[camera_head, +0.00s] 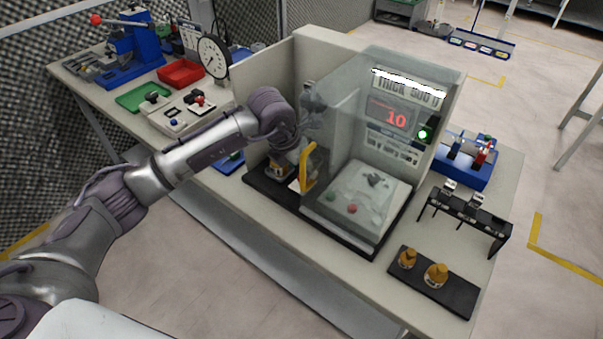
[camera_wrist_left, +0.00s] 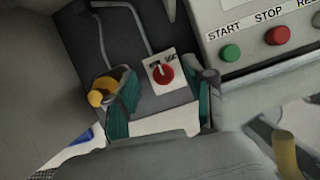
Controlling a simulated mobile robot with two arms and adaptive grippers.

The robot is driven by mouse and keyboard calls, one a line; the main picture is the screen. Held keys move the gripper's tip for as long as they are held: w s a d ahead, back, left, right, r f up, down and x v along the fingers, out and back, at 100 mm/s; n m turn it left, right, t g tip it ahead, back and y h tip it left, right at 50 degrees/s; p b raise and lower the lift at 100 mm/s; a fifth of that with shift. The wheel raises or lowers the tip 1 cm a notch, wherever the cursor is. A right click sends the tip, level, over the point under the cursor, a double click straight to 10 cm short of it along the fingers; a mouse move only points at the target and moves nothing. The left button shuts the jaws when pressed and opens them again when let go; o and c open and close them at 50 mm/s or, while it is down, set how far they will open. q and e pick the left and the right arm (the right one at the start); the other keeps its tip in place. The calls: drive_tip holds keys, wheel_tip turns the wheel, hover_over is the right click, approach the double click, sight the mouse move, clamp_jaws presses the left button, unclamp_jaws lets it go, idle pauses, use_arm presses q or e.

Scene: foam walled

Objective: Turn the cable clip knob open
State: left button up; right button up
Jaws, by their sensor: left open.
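The knob (camera_wrist_left: 163,73) is a round red dial with a pale pointer line, on a small white plate with dark lettering too small to read. In the left wrist view it sits on a dark base, between and beyond my fingertips. My left gripper (camera_wrist_left: 162,105) is open, one teal-padded finger on each side, with no visible contact with the knob. In the head view my left gripper (camera_head: 286,148) reaches down beside the clear-covered machine, and the knob is hidden. My right gripper is not in view.
An orange-yellow weight-like object (camera_wrist_left: 103,91) stands close by the left finger. The clear cover (camera_head: 345,150) with its yellow handle (camera_head: 308,168) stands just right of the gripper. START and STOP buttons (camera_wrist_left: 277,35) are on the panel at right. Two similar weights (camera_head: 436,275) stand on a black tray.

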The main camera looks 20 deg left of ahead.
use_arm(q)
wheel_tip(320, 180, up, 7)
drive_tip(key=shift+f, duration=0.15)
idle(0.4)
